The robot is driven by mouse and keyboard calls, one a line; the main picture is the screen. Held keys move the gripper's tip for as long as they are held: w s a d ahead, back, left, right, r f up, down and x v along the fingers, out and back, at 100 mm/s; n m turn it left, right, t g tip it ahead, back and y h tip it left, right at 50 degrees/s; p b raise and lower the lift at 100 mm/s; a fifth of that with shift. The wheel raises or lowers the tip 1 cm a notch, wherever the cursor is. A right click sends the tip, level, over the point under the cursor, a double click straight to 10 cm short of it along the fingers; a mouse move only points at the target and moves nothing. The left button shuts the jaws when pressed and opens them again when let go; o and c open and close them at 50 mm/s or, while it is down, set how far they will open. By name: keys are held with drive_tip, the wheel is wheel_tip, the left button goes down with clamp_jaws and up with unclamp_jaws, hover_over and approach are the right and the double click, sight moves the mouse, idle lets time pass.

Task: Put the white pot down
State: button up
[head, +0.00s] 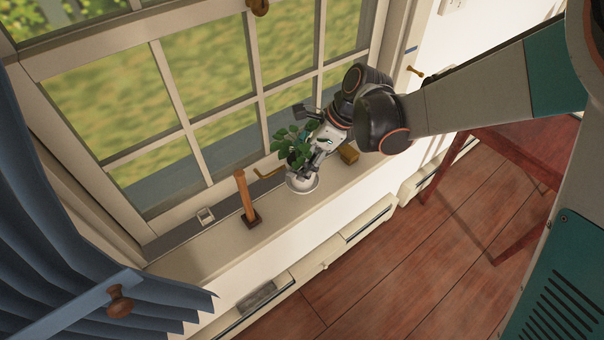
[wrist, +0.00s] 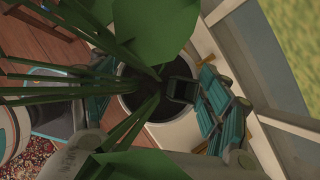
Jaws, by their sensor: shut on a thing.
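The white pot (head: 302,184) holds a green leafy plant (head: 292,146) and is at the windowsill (head: 225,238), upright or nearly so. I cannot tell whether its base touches the sill. My gripper (head: 314,170) is shut on the pot's rim from the upper right. In the wrist view the pot's pale rim (wrist: 131,101) circles dark soil, and one dark fingertip shows inside the rim. Large leaves (wrist: 160,30) and stems cover much of that view and hide part of the gripper (wrist: 185,92).
A wooden-handled object (head: 245,198) on a dark base stands on the sill to the left, with a small metal piece (head: 206,215) beyond it. A yellowish block (head: 348,154) lies to the right. The window is behind; a blue curtain (head: 90,230) hangs at left.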

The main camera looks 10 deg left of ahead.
drive_tip(key=shift+f+b, duration=1.5)
drive_tip(key=shift+f, duration=0.75)
drive_tip(key=shift+r, duration=0.1)
drive_tip(key=o, duration=2.1)
drive_tip(key=shift+d+r, duration=0.1)
drive_tip(key=shift+r, duration=0.05)
drive_tip(key=p+v, duration=0.4)
drive_tip(key=v, duration=0.7)
drive_tip(key=shift+d+r, duration=0.15)
drive_tip(key=shift+r, duration=0.15)
